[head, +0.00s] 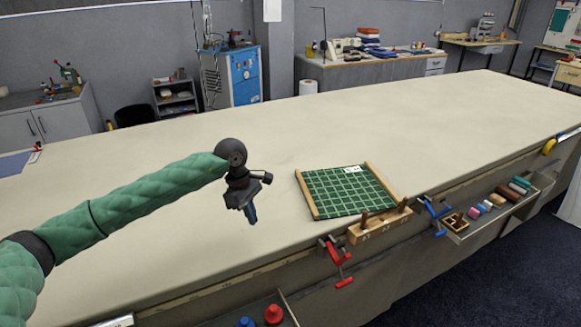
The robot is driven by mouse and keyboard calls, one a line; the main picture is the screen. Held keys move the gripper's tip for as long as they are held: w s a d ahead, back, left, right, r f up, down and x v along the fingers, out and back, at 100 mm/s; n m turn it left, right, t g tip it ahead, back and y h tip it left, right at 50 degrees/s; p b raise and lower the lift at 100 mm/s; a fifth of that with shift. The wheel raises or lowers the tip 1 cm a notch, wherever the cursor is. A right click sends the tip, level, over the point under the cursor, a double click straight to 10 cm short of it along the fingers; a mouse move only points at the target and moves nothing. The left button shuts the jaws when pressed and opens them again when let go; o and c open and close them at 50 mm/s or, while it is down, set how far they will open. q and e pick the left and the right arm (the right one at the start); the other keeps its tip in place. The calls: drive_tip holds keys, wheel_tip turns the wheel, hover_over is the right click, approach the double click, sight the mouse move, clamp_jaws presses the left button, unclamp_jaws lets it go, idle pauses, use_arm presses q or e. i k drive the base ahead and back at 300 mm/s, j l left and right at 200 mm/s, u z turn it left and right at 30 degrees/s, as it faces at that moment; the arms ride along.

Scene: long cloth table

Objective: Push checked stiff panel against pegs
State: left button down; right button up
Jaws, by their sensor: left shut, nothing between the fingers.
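The checked stiff panel (350,190) is green with a pale grid and lies flat on the table. It has a wooden strip along its left and right sides and a small white label at its far edge. Two brown pegs (364,219) stand on a wooden block (380,226) at the table's front edge, close to the panel's near edge. I cannot tell whether panel and pegs touch. My left gripper (251,215) is shut and empty, pointing down over the table to the left of the panel, apart from it. My right gripper is not in view.
A red clamp (337,260) and a blue clamp (434,214) sit on the front edge, either side of the block. An open drawer (500,205) with thread spools juts out at right. The cream table (440,130) is clear behind the panel.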

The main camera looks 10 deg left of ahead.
sight(338, 191)
drive_tip(key=i, duration=1.5)
